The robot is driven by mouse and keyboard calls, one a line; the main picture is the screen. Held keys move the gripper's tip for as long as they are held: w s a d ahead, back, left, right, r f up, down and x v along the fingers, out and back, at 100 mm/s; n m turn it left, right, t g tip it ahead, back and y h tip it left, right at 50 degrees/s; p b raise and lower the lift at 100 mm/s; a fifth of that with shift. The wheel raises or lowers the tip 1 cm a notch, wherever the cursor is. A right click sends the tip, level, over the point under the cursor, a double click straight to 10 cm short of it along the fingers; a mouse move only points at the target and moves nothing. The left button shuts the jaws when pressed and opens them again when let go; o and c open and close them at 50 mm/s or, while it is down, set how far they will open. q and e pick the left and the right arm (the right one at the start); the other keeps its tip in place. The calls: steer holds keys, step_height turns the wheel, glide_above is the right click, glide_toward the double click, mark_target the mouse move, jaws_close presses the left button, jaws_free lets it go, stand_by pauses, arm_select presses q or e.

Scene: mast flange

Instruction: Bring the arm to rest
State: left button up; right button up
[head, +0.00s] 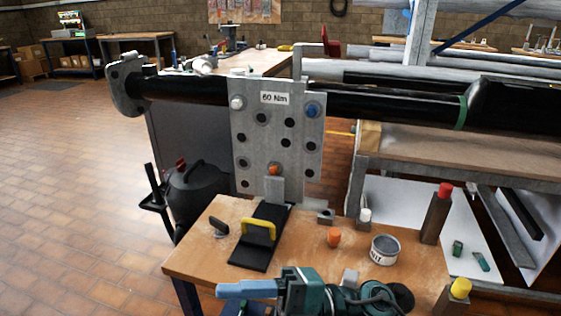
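Neither of my grippers shows in the head view, and I cannot make out either arm. A grey flange plate (262,131) with a "60 Nm" label stands upright at the dark horizontal mast (400,105). It has several dark holes. A whitish bolt head (237,102) sits at its upper left, a blue one (312,110) at its upper right and an orange one (273,169) low in the middle.
The wooden bench (200,255) below holds a black plate with a yellow handle (258,229), an orange cap (334,238), a tin (385,250) and a teal power tool (305,292). A red-topped post (437,215) stands at right. Tiled floor (75,190) at left is open.

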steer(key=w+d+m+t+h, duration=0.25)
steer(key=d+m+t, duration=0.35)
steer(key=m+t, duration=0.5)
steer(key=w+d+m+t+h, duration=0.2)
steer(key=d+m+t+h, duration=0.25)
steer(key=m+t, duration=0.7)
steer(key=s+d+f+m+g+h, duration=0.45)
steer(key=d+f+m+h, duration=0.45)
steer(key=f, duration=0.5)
arm_select(q)
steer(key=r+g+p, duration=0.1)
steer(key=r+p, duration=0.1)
steer(key=p, duration=0.7)
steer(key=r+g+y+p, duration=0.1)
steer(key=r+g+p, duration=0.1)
steer(key=p, duration=0.8)
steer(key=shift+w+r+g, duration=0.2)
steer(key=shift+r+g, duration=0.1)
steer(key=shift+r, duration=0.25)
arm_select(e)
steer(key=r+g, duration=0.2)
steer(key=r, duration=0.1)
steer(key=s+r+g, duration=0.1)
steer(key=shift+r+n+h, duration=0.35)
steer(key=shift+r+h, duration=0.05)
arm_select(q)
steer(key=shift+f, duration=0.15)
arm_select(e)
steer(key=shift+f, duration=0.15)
